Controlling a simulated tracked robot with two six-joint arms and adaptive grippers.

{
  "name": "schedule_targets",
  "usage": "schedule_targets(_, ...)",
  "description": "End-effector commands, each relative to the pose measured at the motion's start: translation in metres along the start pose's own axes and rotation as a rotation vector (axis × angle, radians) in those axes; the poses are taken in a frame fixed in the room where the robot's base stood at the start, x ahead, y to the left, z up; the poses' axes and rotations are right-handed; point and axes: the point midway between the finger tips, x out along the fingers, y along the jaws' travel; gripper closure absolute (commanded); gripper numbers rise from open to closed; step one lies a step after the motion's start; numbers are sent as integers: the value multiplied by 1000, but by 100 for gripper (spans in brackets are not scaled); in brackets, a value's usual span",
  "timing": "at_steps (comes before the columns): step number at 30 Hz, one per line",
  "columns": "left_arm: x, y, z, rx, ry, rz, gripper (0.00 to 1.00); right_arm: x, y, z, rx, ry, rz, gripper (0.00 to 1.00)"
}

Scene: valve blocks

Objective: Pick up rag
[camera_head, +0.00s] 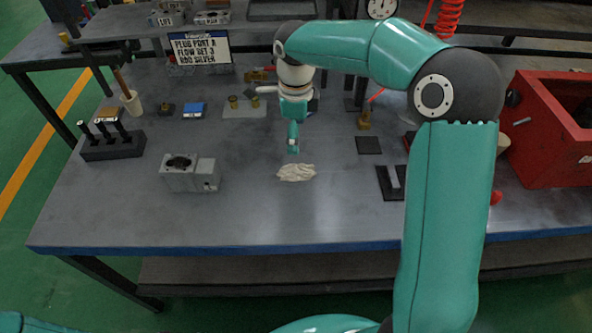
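The rag (296,173) is a small, crumpled, off-white cloth lying on the grey workbench (250,215), near the middle of the picture. My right gripper (293,149) points down just behind the rag in the picture, with its tips close to the cloth's far edge. The fingers appear as one narrow shape, so I cannot tell whether they are open or shut. I cannot tell whether they touch the rag. My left gripper is out of view.
A grey valve block (190,174) stands left of the rag. A black holder (112,143), a sign (201,48) and small parts are farther back. Dark flat pieces (368,145) and a red box (553,130) are on the right. The bench front is clear.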

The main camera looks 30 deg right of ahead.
Motion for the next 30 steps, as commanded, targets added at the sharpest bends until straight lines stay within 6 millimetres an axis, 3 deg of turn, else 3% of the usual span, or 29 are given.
schedule_targets(3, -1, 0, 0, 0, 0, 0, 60, 28, 0, -2, 4, 5, 5, 11)
schedule_targets(9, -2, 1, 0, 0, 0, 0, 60, 64, 0, -3, 4, 4, 4, 11)
schedule_targets(19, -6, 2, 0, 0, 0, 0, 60, 87, 0, -3, 6, 2, 3, 11)
schedule_targets(30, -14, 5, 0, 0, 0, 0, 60, 129, 1, -2, 5, 0, 1, 11)
